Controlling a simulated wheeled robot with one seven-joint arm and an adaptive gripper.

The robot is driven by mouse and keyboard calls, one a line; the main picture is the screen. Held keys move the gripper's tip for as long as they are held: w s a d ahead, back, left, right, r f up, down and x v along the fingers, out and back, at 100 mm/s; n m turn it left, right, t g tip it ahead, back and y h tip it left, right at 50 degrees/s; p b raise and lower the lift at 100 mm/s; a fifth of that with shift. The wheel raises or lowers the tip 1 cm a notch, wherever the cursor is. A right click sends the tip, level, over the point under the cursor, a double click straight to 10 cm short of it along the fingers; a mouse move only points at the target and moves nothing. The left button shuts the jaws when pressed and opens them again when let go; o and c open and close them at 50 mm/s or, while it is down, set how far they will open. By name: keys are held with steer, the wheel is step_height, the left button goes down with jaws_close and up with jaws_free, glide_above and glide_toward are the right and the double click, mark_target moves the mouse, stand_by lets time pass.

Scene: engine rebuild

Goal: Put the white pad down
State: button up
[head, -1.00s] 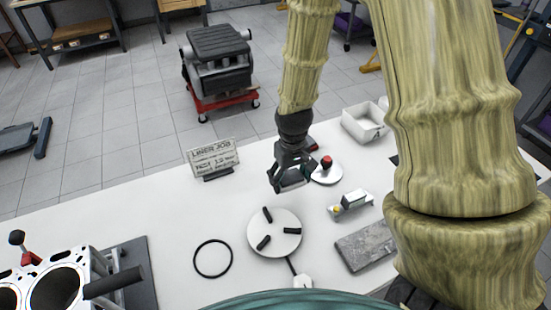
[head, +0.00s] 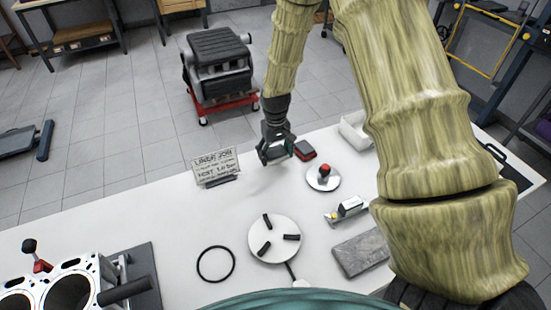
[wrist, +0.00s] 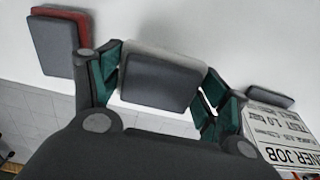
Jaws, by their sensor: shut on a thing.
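My gripper (head: 275,153) is over the far edge area of the white table, between the sign and the red pad. In the wrist view my gripper (wrist: 160,88) is shut on the white pad (wrist: 160,77), a block with a dark grey face and a pale rim, held between the green-lined fingers. In the head view the fingers mostly hide the pad. A faint shadow lies on the table below the gripper; I cannot tell the exact height of the pad above the surface.
A red pad with a dark top (head: 305,150) lies just right of the gripper. The job sign (head: 216,168) stands to the left. A round plate with a red knob (head: 323,177), a three-bar disc (head: 274,239) and a black ring (head: 215,263) are nearer. Bare table lies between.

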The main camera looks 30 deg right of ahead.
mark_target(276, 160)
steer(key=shift+f+p, duration=0.7)
steer(key=shift+f, duration=1.05)
steer(key=shift+f, duration=0.15)
steer(key=o, duration=1.1)
steer(key=shift+r+b, duration=1.65)
steer(key=shift+r, duration=4.55)
